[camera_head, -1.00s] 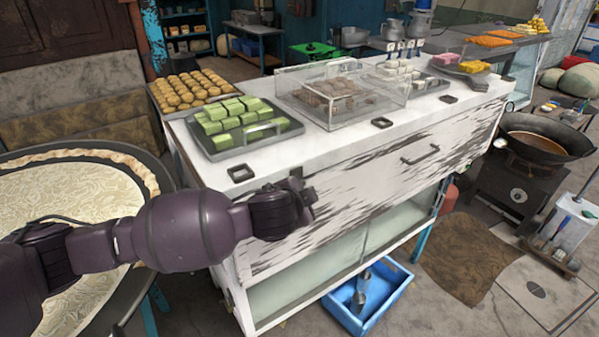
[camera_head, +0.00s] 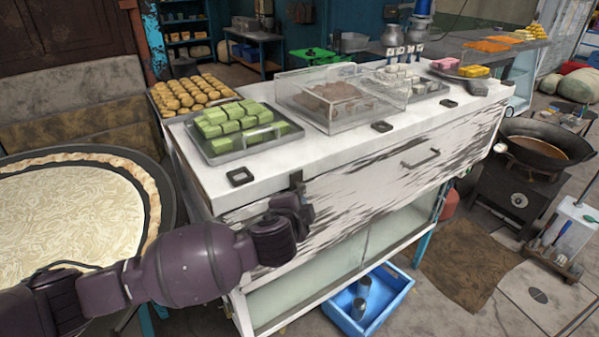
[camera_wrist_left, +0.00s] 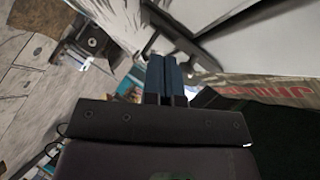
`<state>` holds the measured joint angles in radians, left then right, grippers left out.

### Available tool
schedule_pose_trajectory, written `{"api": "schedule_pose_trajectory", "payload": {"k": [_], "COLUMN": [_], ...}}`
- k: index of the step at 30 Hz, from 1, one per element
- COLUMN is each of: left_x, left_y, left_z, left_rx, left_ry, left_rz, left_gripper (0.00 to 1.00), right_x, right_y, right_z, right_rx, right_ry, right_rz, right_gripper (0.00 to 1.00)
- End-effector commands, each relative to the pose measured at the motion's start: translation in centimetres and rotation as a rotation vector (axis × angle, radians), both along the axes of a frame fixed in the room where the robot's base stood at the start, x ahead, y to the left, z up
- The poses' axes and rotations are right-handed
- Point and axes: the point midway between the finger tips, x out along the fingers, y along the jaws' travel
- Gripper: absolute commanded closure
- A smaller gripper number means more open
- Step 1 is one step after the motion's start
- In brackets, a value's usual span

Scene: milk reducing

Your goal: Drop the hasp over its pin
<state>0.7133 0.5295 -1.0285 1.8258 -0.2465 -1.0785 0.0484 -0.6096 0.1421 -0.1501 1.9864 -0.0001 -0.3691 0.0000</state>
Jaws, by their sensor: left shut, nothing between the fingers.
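A dark metal hasp (camera_head: 297,181) sits at the top front edge of the white cart, above its drawer front. My left gripper (camera_head: 306,213) is just below it in the head view, close to the drawer front. In the left wrist view, my shut, empty fingers (camera_wrist_left: 166,66) point toward a dark metal strip (camera_wrist_left: 180,32) along a white panel edge; I cannot tell whether they touch it. The pin cannot be made out. My right gripper is not in view.
The white cart top (camera_head: 335,155) carries a tray of green sweets (camera_head: 240,125) and a clear display box (camera_head: 340,98). A drawer handle (camera_head: 420,158) sticks out to the right. A blue crate (camera_head: 370,300) stands on the floor below. A large round pan (camera_head: 75,215) is at left.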

Motion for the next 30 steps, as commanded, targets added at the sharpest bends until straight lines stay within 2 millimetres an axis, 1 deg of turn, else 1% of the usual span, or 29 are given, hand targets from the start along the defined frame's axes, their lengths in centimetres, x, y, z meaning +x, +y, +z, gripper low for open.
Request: {"api": "schedule_pose_trajectory", "payload": {"k": [10, 14, 17, 22, 27, 30], "left_x": [-0.1, -0.8, -2.0, -4.7, -7.2, -8.4], "left_y": [0.0, 0.2, 0.4, 1.0, 1.6, 1.9], "left_z": [0.0, 0.3, 0.7, 1.6, 2.6, 3.0], "left_rx": [-0.001, -0.001, -0.002, -0.002, -0.001, -0.003], "left_ry": [0.001, 0.001, 0.002, 0.002, 0.001, 0.001], "left_rz": [0.0, -0.001, -0.001, -0.001, -0.001, -0.001], "left_gripper": [1.0, 1.0, 1.0, 1.0, 1.0, 1.0], "right_x": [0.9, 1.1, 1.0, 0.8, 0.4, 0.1], "right_y": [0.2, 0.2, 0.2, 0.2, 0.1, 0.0], "right_z": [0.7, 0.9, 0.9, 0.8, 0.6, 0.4], "right_rx": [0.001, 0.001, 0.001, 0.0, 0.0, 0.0], "right_ry": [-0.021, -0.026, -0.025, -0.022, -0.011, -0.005], "right_rz": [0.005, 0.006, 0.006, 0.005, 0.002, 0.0], "right_gripper": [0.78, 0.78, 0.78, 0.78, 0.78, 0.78]}}
